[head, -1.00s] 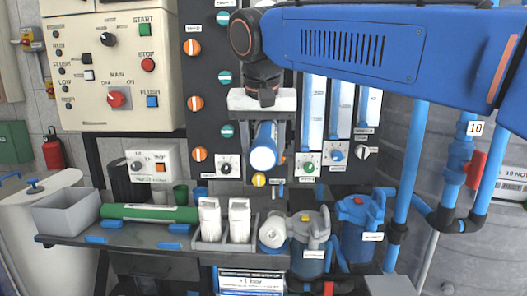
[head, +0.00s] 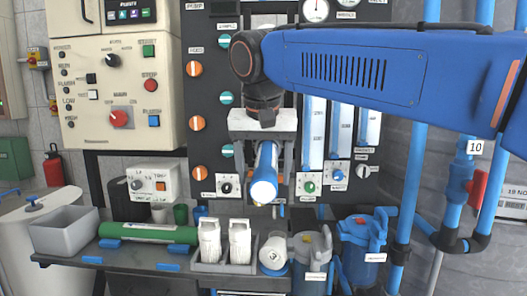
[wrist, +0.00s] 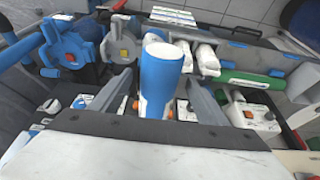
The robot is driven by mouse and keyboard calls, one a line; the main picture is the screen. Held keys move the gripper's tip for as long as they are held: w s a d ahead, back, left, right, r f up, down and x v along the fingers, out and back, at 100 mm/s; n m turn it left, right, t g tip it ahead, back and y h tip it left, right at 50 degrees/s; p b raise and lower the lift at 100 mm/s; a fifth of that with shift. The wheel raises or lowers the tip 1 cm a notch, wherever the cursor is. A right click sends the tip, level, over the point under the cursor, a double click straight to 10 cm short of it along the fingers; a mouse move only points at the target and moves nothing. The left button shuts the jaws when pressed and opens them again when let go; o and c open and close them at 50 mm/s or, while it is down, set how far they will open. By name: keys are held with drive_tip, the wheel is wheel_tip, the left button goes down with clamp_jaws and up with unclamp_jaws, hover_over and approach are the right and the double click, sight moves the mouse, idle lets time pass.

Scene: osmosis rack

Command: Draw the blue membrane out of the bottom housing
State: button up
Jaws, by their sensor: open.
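The blue membrane (head: 266,166) is a blue tube with a white round end facing the head camera. It shows just below my gripper (head: 262,150), in front of the dark panel. In the wrist view the membrane (wrist: 162,80) stands between the two fingers of my gripper (wrist: 160,98). The fingers are apart, one on each side of it, with gaps visible. I cannot make out the bottom housing: my gripper and the tube cover that part of the panel, so how far the tube sits in it cannot be told.
Below, the bench (head: 175,258) carries a grey bin (head: 66,232), a green tube (head: 148,233), two white cartridges (head: 209,242) and a white roll (head: 273,252).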

drive_tip(key=v, duration=1.7)
drive_tip(key=s+d+f, duration=0.2)
drive_tip(key=d+f, duration=1.7)
drive_tip(key=s+d+f, duration=0.2)
drive_tip(key=d+f, duration=0.1)
drive_tip(key=f, duration=0.4)
drive_tip(key=s+d+f, duration=0.3)
drive_tip(key=d+f, duration=0.1)
drive_tip(key=f, duration=0.3)
drive_tip(key=shift+s+d+n, duration=0.25)
drive_tip(key=shift+s+n, duration=0.05)
drive_tip(key=shift+o, duration=0.2)
drive_tip(key=s+d+f, duration=0.2)
drive_tip(key=s+f, duration=0.1)
drive_tip(key=f, duration=0.3)
drive_tip(key=s+d+f, duration=0.1)
drive_tip(key=s+f, duration=0.2)
drive_tip(key=f, duration=0.3)
drive_tip(key=shift+d+f+t, duration=0.3)
drive_tip(key=shift+d+t, duration=0.1)
wheel_tip(320, 180, up, 39)
hover_over(266, 156)
drive_tip(key=s, duration=0.3)
drive_tip(key=shift+s+g, duration=0.15)
drive_tip(key=shift+g, duration=0.25)
drive_tip(key=shift+x, duration=5.75)
